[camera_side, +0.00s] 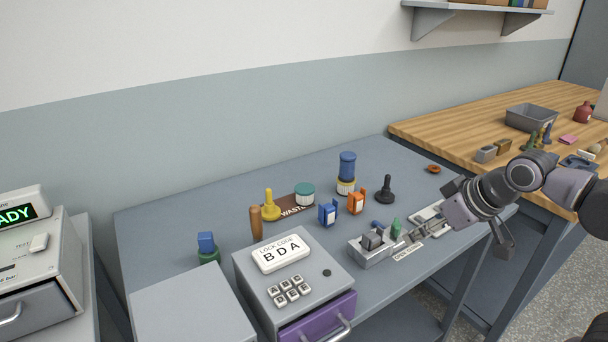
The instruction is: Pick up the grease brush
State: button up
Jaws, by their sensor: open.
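No grease brush can be made out for certain. An upright brown wooden handle (256,222) stands behind the lock-code box, its lower end hidden by that box; I cannot tell if it is the brush. My gripper (412,238) reaches in from the right, low over the front right of the grey table (220,188). It is open, close to a small grey metal fixture (372,253) and a green piece (396,227). It is well to the right of the wooden handle.
The lock-code box (338,270) with a purple drawer stands at the front. A yellow piece (270,207), blue piece (327,214), orange piece (356,202), black-handled piece (385,190) and stacked blue jar (347,166) stand mid-table. The table's back left is clear.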

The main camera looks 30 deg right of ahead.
jog(key=w+a+r+n+g, duration=0.2)
jog(key=w+a+r+n, duration=0.15)
jog(key=w+r, duration=0.55)
jog(key=n+g, duration=0.5)
jog(key=n, duration=0.1)
send_over(257, 229)
jog(key=w+d, duration=0.1)
jog(key=w, duration=0.1)
jog(key=f, duration=0.8)
jog(key=shift+s+d+f, duration=0.2)
jog(key=shift+s+f, duration=0.05)
jog(key=shift+f, duration=0.1)
jog(key=shift+a+f, duration=0.35)
jog(key=shift+f, duration=0.4)
jog(key=shift+s+a+f, duration=0.1)
jog(key=shift+s+f, duration=0.05)
jog(key=shift+f, duration=5)
grip_shut()
